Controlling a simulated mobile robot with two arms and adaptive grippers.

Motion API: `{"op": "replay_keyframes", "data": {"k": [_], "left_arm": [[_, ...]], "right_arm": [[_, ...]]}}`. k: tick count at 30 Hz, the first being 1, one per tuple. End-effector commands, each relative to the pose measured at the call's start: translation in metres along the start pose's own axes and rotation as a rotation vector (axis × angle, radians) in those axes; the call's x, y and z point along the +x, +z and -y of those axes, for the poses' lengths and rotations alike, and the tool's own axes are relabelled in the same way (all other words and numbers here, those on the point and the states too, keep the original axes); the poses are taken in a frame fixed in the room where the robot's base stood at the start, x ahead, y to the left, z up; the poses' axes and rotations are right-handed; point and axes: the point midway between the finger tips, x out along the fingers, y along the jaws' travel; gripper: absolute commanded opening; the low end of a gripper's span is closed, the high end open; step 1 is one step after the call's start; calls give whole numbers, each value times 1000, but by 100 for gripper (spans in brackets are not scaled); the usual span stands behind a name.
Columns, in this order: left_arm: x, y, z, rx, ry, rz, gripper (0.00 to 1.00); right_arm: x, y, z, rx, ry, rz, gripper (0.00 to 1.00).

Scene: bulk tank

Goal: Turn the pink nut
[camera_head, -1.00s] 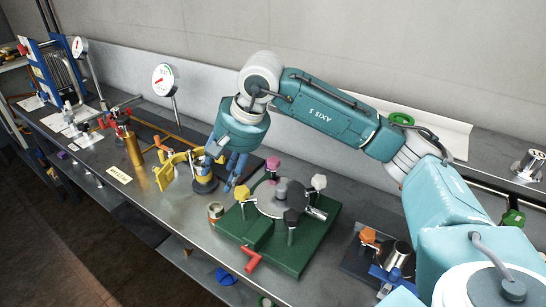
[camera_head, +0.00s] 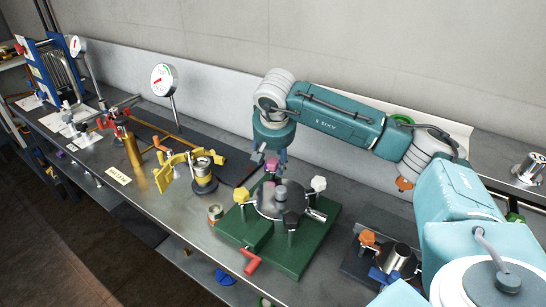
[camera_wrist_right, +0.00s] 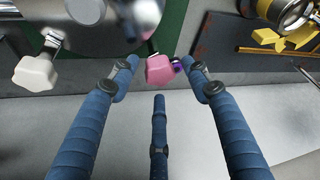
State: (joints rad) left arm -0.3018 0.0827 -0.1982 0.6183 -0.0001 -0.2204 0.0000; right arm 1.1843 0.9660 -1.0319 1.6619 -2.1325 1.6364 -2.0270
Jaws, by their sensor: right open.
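The pink nut (camera_head: 271,165) stands at the back edge of the round steel flange (camera_head: 284,199) on the green base plate (camera_head: 301,247). My right gripper (camera_head: 270,158) is above and around the back of the nut in the head view, its fingertips close to it. In the right wrist view the pink nut (camera_wrist_right: 159,70) shows between the fingertips of the open right gripper (camera_wrist_right: 162,75). A purple piece (camera_wrist_right: 178,66) shows just beside the nut. My left gripper is not in view.
White (camera_head: 319,184), yellow (camera_head: 241,194) and black (camera_head: 290,218) knobs stand around the flange. A red handle (camera_head: 251,262) sticks out in front. A yellow clamp (camera_head: 172,174) and a dial gauge (camera_head: 163,79) stand to the left. An orange-knobbed fixture (camera_head: 368,237) is at the right.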

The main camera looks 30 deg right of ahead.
Motion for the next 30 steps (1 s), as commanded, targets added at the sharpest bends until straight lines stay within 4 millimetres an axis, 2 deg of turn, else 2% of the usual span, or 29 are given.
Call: {"op": "replay_keyframes", "data": {"k": [11,17,18,30], "left_arm": [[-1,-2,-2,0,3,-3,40],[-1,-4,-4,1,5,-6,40],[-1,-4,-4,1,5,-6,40],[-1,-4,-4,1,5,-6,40]], "right_arm": [[7,0,0,0,-1,0,48],[7,0,1,0,-3,-2,10],[7,0,1,0,-3,-3,6],[5,-3,3,61,17,-8,6]]}}
